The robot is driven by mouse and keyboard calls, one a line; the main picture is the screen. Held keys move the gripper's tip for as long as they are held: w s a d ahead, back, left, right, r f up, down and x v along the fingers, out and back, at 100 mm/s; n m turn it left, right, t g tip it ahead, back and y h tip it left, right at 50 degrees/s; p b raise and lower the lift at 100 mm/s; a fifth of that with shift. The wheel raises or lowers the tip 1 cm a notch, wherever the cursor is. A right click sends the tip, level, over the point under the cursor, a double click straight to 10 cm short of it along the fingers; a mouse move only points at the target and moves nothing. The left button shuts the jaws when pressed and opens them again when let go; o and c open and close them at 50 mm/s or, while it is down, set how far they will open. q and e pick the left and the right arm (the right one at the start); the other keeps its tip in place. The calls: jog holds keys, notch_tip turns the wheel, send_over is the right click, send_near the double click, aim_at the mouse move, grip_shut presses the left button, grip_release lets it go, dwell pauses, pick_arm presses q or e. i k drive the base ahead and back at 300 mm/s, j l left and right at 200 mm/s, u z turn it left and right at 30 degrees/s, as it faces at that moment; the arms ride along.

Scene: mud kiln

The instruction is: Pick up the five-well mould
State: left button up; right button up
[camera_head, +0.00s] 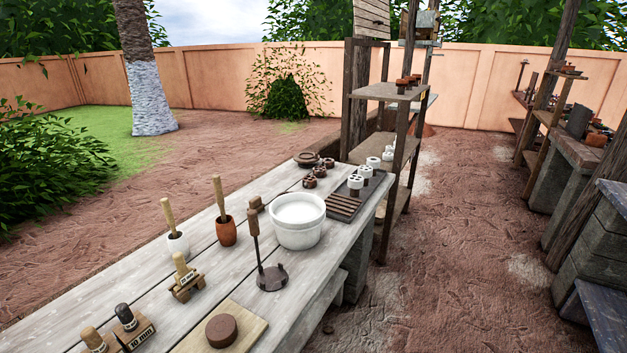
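Several small round pieces with dark holes on top, which look like moulds, stand at the far end of the long table (120,285). Brown ones (309,181) sit in a group on the boards. White ones (355,182) stand just right of them, some on a dark tray (344,206). They are too small to count their wells, so I cannot tell which is the five-well mould. Neither of my grippers is in view.
Bare ground (450,260) lies open to the right.

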aim_at(319, 171)
jog(key=i+l+u, duration=0.1)
jog(key=l, duration=0.3)
jog(key=i+l+u, duration=0.1)
jog(key=l, duration=0.3)
jog(key=i+l+u, duration=0.1)
jog(key=i+l, duration=0.15)
jog(key=l, duration=0.15)
jog(key=i+l+u, duration=0.1)
jog(key=l, duration=0.35)
jog(key=i+l+u, duration=0.1)
jog(key=l, duration=0.3)
jog(key=i+l+u, duration=0.1)
jog(key=l, duration=0.35)
